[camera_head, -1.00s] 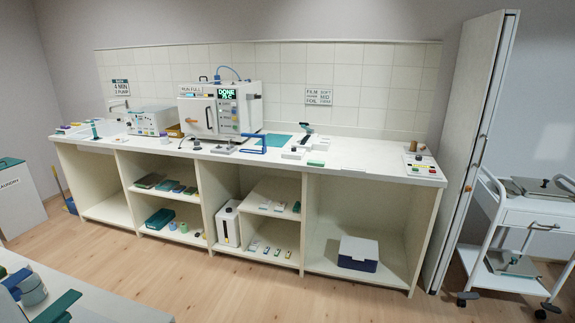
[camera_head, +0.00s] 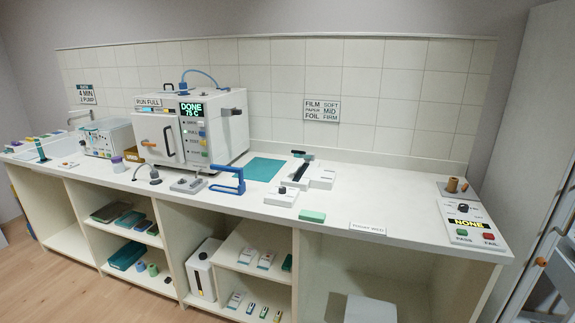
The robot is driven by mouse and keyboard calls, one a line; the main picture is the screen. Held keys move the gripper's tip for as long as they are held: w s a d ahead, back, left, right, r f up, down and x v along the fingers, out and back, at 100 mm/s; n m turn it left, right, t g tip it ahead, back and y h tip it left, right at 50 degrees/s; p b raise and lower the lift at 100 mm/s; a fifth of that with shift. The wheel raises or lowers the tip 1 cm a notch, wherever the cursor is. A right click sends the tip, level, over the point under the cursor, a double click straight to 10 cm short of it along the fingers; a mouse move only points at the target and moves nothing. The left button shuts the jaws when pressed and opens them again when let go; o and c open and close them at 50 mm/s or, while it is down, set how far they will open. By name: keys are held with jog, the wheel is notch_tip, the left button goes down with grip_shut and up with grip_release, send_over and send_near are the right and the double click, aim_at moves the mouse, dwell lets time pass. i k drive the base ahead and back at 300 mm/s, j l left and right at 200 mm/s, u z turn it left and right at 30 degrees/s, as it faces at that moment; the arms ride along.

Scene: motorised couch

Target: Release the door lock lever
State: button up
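A white box-shaped machine (camera_head: 190,128) with a closed front door stands on the counter at centre left. Its display (camera_head: 191,109) reads "DONE 75 C". A dark upright handle (camera_head: 167,141) is on the door. A small orange part (camera_head: 144,141), possibly the lock lever, shows on the left of the door front; its exact position is too small to tell. My gripper is not in view.
The long white counter (camera_head: 400,212) holds a blue frame (camera_head: 232,180), a grey block (camera_head: 188,185), a teal mat (camera_head: 264,169) and, at right, a panel (camera_head: 466,222) reading "NONE". Open shelves (camera_head: 130,235) lie below. The counter's right middle is mostly clear.

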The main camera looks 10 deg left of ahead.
aim_at(145, 143)
jog(key=i+j+u, duration=0.15)
jog(key=i+u, duration=0.35)
jog(key=i, duration=0.2)
jog(key=i+l+u, duration=0.1)
jog(key=i+u, duration=0.4)
jog(key=i, duration=0.2)
jog(key=i+j+u, duration=0.1)
jog(key=i+j, duration=0.15)
jog(key=i+j+u, duration=0.1)
jog(key=i+j, duration=0.15)
jog(key=i, duration=0.2)
